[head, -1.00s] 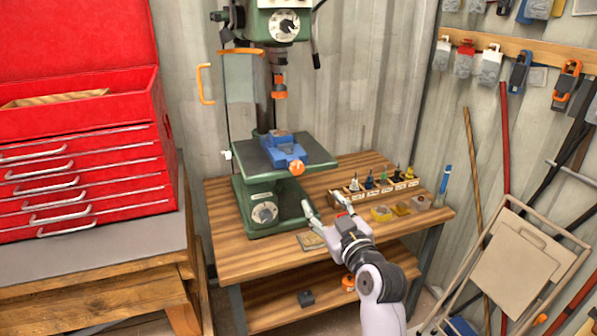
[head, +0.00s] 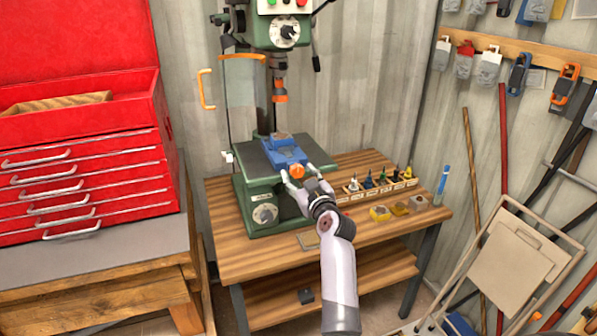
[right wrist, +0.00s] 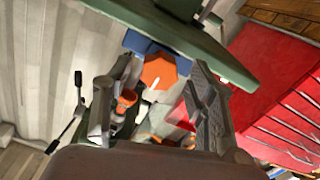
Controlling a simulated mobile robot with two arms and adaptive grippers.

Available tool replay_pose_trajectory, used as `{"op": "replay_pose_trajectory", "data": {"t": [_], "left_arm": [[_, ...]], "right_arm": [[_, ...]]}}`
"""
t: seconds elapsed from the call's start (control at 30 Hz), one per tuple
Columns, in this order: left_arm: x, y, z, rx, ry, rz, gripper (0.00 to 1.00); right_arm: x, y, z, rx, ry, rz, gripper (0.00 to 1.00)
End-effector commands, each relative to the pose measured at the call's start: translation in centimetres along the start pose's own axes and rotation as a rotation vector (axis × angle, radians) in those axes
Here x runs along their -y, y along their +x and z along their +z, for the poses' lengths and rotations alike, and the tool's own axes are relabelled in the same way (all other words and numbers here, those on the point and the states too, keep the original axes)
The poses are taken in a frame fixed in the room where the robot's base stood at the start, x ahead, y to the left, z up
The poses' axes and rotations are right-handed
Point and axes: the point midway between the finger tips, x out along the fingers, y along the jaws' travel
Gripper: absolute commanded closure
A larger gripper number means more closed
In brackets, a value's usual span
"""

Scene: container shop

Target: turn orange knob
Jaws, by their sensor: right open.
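The orange knob (head: 297,171) is on the front end of a blue vise (head: 283,151) on the green drill press table (head: 259,156). My right gripper (head: 296,174) is open, with its fingertips close to the knob in the head view. In the right wrist view, the orange knob (right wrist: 159,71) shows between the two open fingers (right wrist: 158,75), with the blue vise (right wrist: 140,43) behind it. I cannot tell whether a finger touches the knob. My left gripper is not in view.
The green drill press (head: 264,215) stands on a wooden workbench (head: 240,262). A rack of small coloured bits (head: 378,187) is right of my gripper. A red tool chest (head: 80,180) stands at left, and a folded chair (head: 510,260) at right.

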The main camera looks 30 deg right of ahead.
Motion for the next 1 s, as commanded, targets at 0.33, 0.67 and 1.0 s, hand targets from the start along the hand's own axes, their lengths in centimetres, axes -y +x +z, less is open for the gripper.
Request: {"op": "replay_pose_trajectory", "data": {"t": [0.33, 0.67, 1.0], "left_arm": [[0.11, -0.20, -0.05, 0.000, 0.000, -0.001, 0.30], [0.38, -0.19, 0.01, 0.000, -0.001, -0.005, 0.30], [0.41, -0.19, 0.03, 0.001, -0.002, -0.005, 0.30]], "right_arm": [[-0.06, 1.25, 0.02, 0.000, -0.001, 0.001, 0.48], [-0.03, 1.22, 0.01, 0.000, 0.000, 0.001, 0.60], [-0.02, 1.21, 0.01, 0.000, 0.000, 0.001, 0.83]]}}
